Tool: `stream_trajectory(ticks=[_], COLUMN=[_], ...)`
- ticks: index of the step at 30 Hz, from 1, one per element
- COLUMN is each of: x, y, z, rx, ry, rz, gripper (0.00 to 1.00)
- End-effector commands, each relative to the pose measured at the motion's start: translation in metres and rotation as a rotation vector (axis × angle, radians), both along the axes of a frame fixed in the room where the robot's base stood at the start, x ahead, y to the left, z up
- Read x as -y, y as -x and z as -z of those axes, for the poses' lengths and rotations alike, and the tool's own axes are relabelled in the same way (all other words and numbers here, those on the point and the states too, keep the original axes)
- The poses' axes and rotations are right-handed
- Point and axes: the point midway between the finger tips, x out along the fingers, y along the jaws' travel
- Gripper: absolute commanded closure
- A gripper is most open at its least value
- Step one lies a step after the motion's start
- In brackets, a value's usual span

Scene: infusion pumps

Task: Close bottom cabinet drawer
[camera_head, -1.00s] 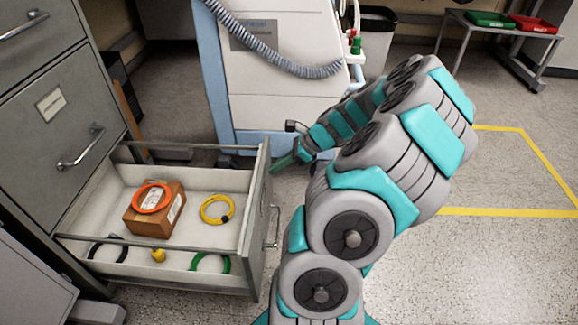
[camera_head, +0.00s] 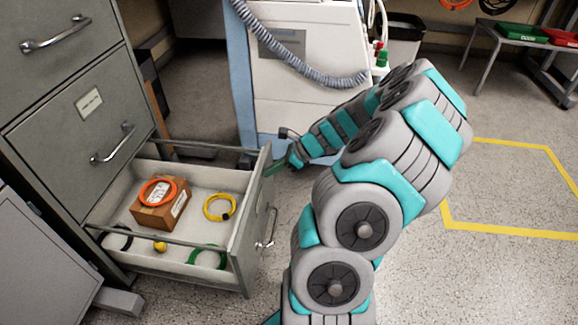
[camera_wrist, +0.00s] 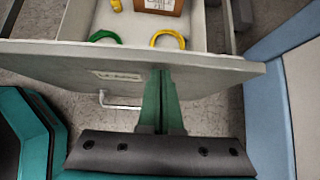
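The bottom drawer (camera_head: 240,255) of the grey cabinet (camera_head: 60,130) stands partly open. Its front panel, with a metal handle (camera_head: 270,230), faces right. In the wrist view the drawer front (camera_wrist: 90,65) spans the picture, its handle (camera_wrist: 122,105) left of my fingers. My gripper (camera_head: 278,166) is at the far end of the drawer front, on its outer side. In the wrist view my gripper's green fingers (camera_wrist: 163,74) are together and empty, tips against or very near the panel just below its top edge. Exact contact is hard to tell.
The drawer holds a cardboard box (camera_head: 160,205) with an orange ring on it, a yellow ring (camera_head: 219,207) and a green ring (camera_head: 207,257). A white medical machine (camera_head: 300,90) stands behind. A grey cabinet door (camera_head: 45,265) is at lower left. Floor at right is clear.

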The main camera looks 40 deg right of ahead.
Motion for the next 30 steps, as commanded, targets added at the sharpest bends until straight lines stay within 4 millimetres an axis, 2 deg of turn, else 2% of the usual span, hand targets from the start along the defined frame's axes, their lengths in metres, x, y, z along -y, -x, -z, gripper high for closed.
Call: stream_trajectory(ticks=[1, 3, 30], x=[-0.014, -0.028, -0.190], y=[-0.011, -0.026, -0.217], z=[-0.006, -0.006, -0.001], rx=[-0.004, -0.003, -0.001], ry=[-0.007, -0.005, 0.002], rz=[-0.011, -0.011, -0.011], gripper=[1.00, 1.00, 1.00])
